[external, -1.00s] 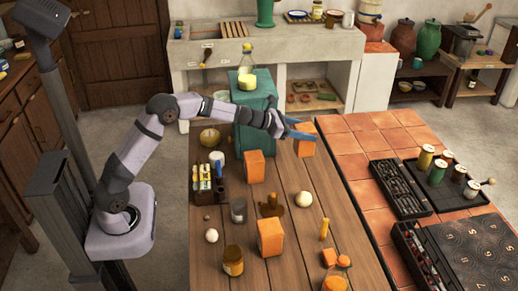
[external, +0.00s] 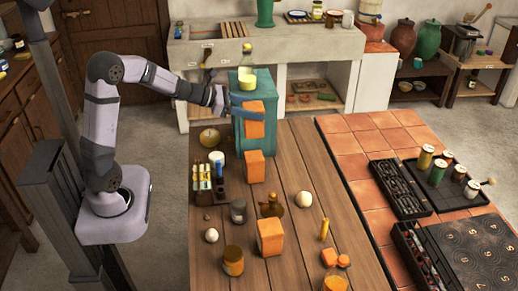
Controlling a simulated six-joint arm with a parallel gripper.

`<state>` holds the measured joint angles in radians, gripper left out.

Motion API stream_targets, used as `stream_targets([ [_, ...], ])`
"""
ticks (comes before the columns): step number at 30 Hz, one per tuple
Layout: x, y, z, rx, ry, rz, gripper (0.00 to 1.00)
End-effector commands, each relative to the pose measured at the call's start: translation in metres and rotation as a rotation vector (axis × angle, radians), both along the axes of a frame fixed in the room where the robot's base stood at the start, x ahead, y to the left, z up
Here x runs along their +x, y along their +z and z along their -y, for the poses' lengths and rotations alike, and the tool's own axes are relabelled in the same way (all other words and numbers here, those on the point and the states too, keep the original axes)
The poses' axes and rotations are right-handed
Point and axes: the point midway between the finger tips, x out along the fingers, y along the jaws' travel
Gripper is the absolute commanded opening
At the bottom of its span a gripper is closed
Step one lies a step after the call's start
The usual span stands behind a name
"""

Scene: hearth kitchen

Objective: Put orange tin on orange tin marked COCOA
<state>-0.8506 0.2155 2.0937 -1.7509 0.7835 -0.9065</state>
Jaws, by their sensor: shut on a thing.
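My gripper (external: 247,111) has blue fingers and is shut on an orange tin (external: 254,129), a boxy block held in front of the teal box. In the picture it hangs just above a second orange tin (external: 255,167) standing on the wooden table, with a small gap between them. A third orange tin (external: 270,238) stands nearer the front. Another orange block (external: 334,284) is cut off at the bottom edge. No COCOA marking can be read on any of them from here.
The teal box (external: 240,139), with a yellow-green cup on top, stands behind the held tin. A holder (external: 208,185) with bottles, a grey tin (external: 238,212), a brown figure (external: 271,207) and a pale ball (external: 303,199) stand around. The table's back right is clear.

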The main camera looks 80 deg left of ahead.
Motion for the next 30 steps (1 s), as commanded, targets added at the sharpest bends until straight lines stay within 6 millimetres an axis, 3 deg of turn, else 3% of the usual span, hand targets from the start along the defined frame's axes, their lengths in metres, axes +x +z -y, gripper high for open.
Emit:
stream_targets([
  [5, 0.001, -0.014, 0.000, -0.004, 0.000, 0.001, 0.18],
  [12, 0.001, -0.050, 0.000, -0.004, 0.001, 0.001, 0.18],
  [23, 0.001, -0.065, 0.000, -0.002, 0.001, 0.002, 0.18],
  [30, 0.001, -0.092, 0.000, -0.004, 0.001, 0.001, 0.18],
])
